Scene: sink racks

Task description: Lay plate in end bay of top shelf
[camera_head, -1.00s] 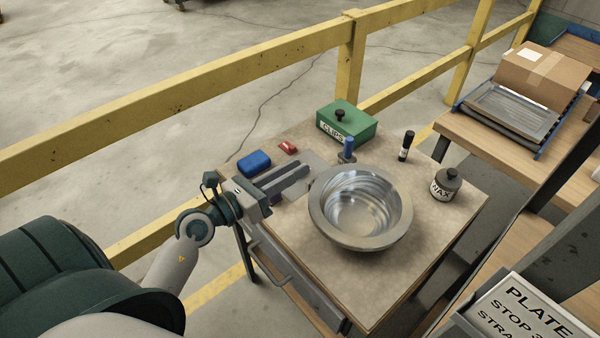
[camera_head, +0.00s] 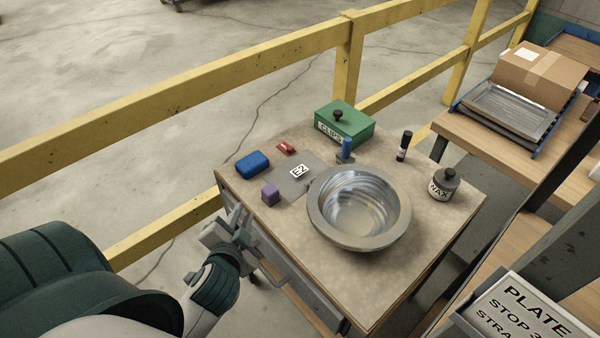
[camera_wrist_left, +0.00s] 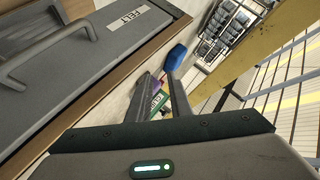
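A flat grey plate (camera_head: 291,187) with a white label lies on the bench top, left of a round metal bowl (camera_head: 360,208). A purple block (camera_head: 270,194) stands at its near left edge. My left gripper (camera_head: 240,222) is beside the bench's left edge, apart from the plate. In the left wrist view its two fingers (camera_wrist_left: 160,85) are spread, with a gap and nothing gripped. My right gripper is not in view. A sign (camera_head: 530,310) reading "PLATE STOP" stands at the lower right. I cannot tell which part of the shelving is the top shelf's end bay.
A blue block (camera_head: 253,163), red item (camera_head: 286,148), green "CLIPS" box (camera_head: 345,123), blue-topped item (camera_head: 346,150), black bottle (camera_head: 404,146) and grey jar (camera_head: 443,185) stand on the bench. Wooden shelving (camera_head: 480,145) is at right; a yellow rail (camera_head: 190,100) runs behind.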

